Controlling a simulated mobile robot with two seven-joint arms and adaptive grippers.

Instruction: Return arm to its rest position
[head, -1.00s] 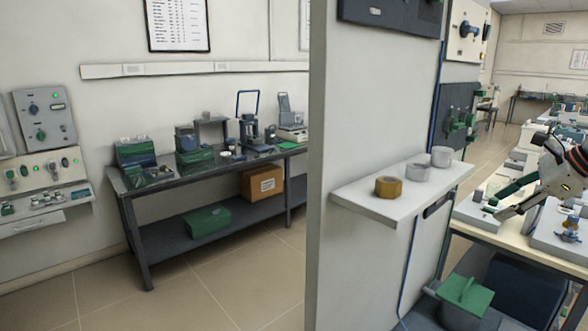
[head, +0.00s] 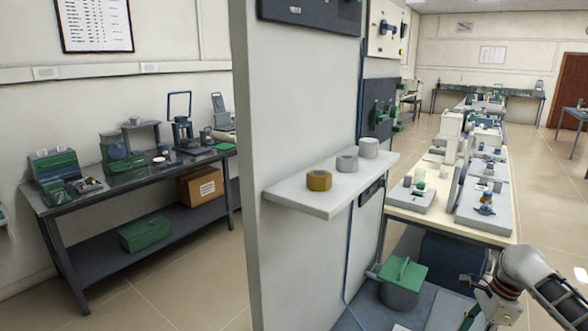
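My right arm comes in at the lower right of the head view, a pale jointed arm bent downward. Its gripper (head: 474,318) hangs low at the bottom edge, in front of and below the near end of the cream bench (head: 460,231). The fingers are small and partly cut off by the frame, so whether they are open or shut does not show. No held object can be made out. My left gripper is not in view.
A wall panel with a white shelf (head: 325,204) stands in the middle, bearing an ochre hex nut (head: 319,180) and two grey pieces. A green-lidded bin (head: 402,283) sits below. A dark table (head: 67,219) stands left. Floor at right is clear.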

